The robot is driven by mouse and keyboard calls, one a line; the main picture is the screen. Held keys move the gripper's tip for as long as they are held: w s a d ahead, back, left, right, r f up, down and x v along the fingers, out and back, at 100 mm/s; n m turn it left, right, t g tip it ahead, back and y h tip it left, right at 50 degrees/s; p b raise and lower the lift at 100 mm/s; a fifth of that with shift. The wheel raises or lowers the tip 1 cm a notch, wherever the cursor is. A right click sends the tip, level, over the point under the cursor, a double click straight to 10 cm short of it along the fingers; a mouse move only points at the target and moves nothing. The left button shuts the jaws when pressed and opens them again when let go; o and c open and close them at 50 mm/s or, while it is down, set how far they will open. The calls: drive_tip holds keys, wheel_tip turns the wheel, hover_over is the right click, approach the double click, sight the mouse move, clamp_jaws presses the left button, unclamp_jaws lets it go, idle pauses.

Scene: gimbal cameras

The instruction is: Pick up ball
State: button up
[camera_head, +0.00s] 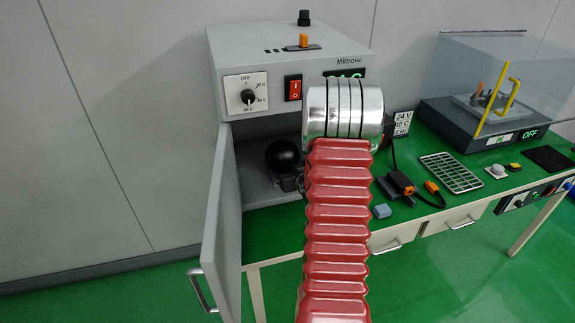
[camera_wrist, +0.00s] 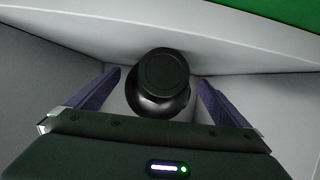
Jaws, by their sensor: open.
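A black ball (camera_head: 283,156) sits inside the open cabinet (camera_head: 262,190) of the grey machine, at the left of its compartment. In the wrist view the dark, glossy ball (camera_wrist: 160,84) lies between the two purple fingers of my gripper (camera_wrist: 160,95). A round, flat-faced dark part shows on the ball's near top. The fingers are apart, one on each side, with a narrow gap showing on both sides. In the head view my red arm and silver wrist cover the right part of the compartment and most of my gripper.
The cabinet door (camera_head: 224,235) stands open at the left. The control box (camera_head: 270,80) forms the compartment's roof.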

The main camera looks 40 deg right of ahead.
sight(286, 149)
drive_tip(key=shift+x, duration=2.15)
drive_tip(key=shift+c, duration=0.5)
drive_tip(key=c, duration=1.7)
drive_tip(key=shift+r, duration=0.1)
drive_tip(key=shift+r, duration=4.95)
